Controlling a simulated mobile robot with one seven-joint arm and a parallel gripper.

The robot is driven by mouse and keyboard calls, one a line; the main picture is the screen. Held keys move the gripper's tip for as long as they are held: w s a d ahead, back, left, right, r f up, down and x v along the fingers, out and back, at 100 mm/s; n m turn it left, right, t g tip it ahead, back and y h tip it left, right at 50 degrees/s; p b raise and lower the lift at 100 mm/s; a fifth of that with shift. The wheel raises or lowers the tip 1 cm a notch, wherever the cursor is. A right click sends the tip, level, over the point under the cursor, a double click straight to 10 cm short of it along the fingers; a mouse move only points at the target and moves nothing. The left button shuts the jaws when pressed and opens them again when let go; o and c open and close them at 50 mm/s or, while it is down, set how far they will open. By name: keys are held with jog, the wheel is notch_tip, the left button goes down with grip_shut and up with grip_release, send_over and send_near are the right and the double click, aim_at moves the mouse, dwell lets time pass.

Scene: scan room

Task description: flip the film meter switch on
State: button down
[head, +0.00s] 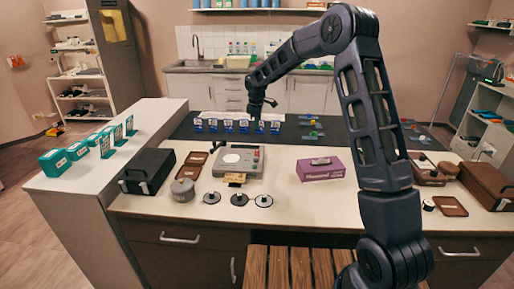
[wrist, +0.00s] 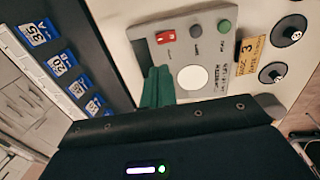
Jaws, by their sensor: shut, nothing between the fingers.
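The film meter (head: 238,160) is a grey box with a round white window, lying on the pale counter left of centre. In the wrist view its panel (wrist: 207,55) shows a red switch (wrist: 165,37), a dark knob and a green button in a row. I cannot tell which way the switch is set. My gripper (head: 257,117) is above and behind the meter in the head view, pointing down. In the wrist view its green fingers (wrist: 158,75) are shut and empty, appearing beside the white window, short of the red switch. Whether they touch anything is unclear.
A row of blue-and-white boxes (head: 228,126) stands on the dark mat behind the meter. A yellow tag (head: 235,178) and several black reels (head: 239,199) lie in front. A purple box (head: 320,169) stands right, a black case (head: 148,170) left.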

aim_at(257, 151)
jog(key=shift+f, duration=0.15)
jog(key=f, duration=0.4)
jog(key=w+f, duration=0.1)
jog(key=f, duration=0.4)
jog(key=w+f, duration=0.1)
jog(key=f, duration=0.3)
jog(key=shift+f, duration=0.3)
jog(key=shift+w+f+g, duration=0.15)
jog(key=shift+f+g, duration=0.15)
jog(key=shift+s, duration=0.3)
jog(key=shift+s+r, duration=0.25)
jog(key=shift+s, duration=0.35)
